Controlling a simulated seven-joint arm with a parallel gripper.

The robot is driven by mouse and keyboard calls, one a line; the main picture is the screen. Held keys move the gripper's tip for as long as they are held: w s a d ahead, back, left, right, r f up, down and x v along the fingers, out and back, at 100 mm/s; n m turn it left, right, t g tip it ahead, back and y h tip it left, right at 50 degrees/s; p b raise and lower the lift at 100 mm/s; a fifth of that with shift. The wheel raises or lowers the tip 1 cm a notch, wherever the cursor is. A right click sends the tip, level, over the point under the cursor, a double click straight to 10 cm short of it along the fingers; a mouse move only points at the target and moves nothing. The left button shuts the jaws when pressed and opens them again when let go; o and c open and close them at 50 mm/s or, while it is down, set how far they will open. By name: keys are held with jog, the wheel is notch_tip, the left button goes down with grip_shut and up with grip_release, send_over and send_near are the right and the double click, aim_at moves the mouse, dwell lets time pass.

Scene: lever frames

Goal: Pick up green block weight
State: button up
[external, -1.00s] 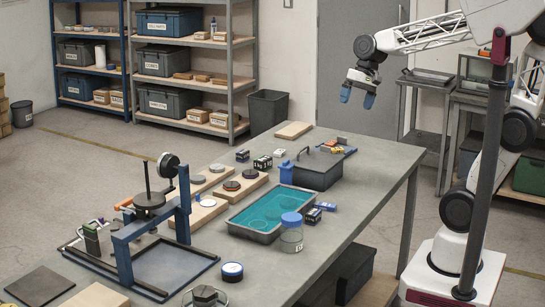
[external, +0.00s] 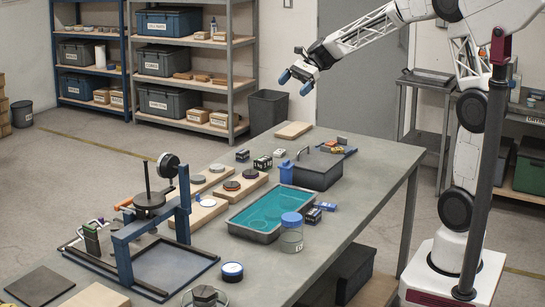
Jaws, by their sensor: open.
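My gripper (external: 296,82) is open and empty, high above the far end of the workbench, with its two blue fingertips apart and pointing down. It is well away from everything on the bench. A small dark greenish block (external: 92,241) stands at the left side of the blue lever frame (external: 126,258), at the near left of the bench. I cannot tell for sure whether it is the green block weight. Several round weights (external: 250,173) lie on wooden boards behind the frame; their colours are hard to make out.
A teal-filled tray (external: 262,236) sits mid-bench, with a blue-lidded jar (external: 291,236) beside it. A dark lidded box (external: 318,176) with a handle stands behind them. Small boxes (external: 263,162) lie nearby. The bench's right strip (external: 385,178) is clear.

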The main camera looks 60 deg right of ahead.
jog(key=w+d+f+m+t+y, duration=0.2)
jog(key=w+d+m, duration=0.25)
jog(key=w, duration=0.35)
send_near(266, 157)
jog(key=x, duration=0.3)
jog(key=shift+s+r, duration=0.1)
jog(key=shift+s, duration=0.05)
jog(key=shift+x, duration=1.35)
jog(key=shift+x, duration=2.6)
jog(key=shift+d, duration=0.1)
